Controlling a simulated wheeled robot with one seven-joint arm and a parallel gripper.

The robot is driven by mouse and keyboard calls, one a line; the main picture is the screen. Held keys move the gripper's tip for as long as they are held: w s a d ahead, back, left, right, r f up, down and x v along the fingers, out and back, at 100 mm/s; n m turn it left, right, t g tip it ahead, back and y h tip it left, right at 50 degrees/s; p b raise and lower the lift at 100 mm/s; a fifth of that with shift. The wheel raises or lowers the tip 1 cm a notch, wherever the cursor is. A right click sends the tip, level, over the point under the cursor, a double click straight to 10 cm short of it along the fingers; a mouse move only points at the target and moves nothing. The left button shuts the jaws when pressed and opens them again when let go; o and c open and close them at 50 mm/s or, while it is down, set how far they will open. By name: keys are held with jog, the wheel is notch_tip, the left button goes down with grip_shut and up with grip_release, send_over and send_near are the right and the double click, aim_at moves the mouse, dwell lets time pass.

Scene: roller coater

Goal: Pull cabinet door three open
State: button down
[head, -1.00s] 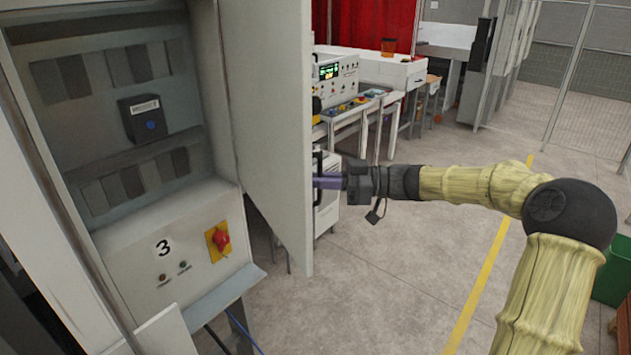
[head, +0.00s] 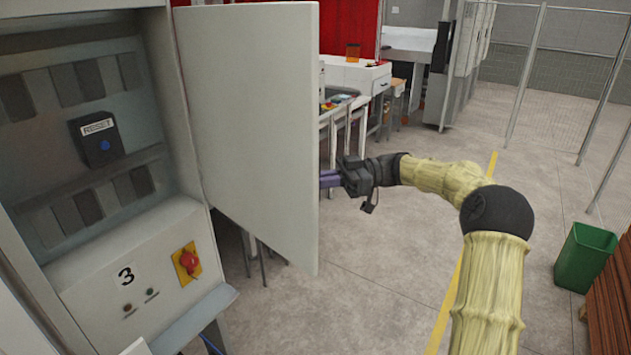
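Cabinet three (head: 105,300), a pale grey box marked "3", stands open at the left. Its door (head: 250,130) is swung well out on its hinge, showing its inner face to me. Inside are a black "RESET" box (head: 97,140) and rows of grey modules. A red knob on a yellow plate (head: 187,262) sits on the lower panel. My gripper (head: 328,180) is at the door's free edge, on its far side. Its purple fingers run behind the edge, so the fingertips, the handle and any grip on it are hidden.
A workbench with controls (head: 345,110) and a red curtain (head: 340,35) stand behind the door. A green bin (head: 585,257) and brown wooden stack (head: 610,300) are at the right. The floor (head: 400,255) between is clear, with a yellow line.

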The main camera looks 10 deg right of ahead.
jog(key=shift+r, duration=0.25)
jog(key=c, duration=1.6)
grip_release()
jog(key=shift+a+f, duration=0.1)
jog(key=shift+a, duration=0.1)
jog(key=shift+o, duration=0.2)
jog(key=shift+d+f, duration=0.1)
jog(key=shift+d, duration=0.1)
jog(key=w+d+b, duration=0.1)
jog(key=w+d, duration=0.1)
jog(key=d, duration=1.5)
jog(key=shift+w, duration=0.3)
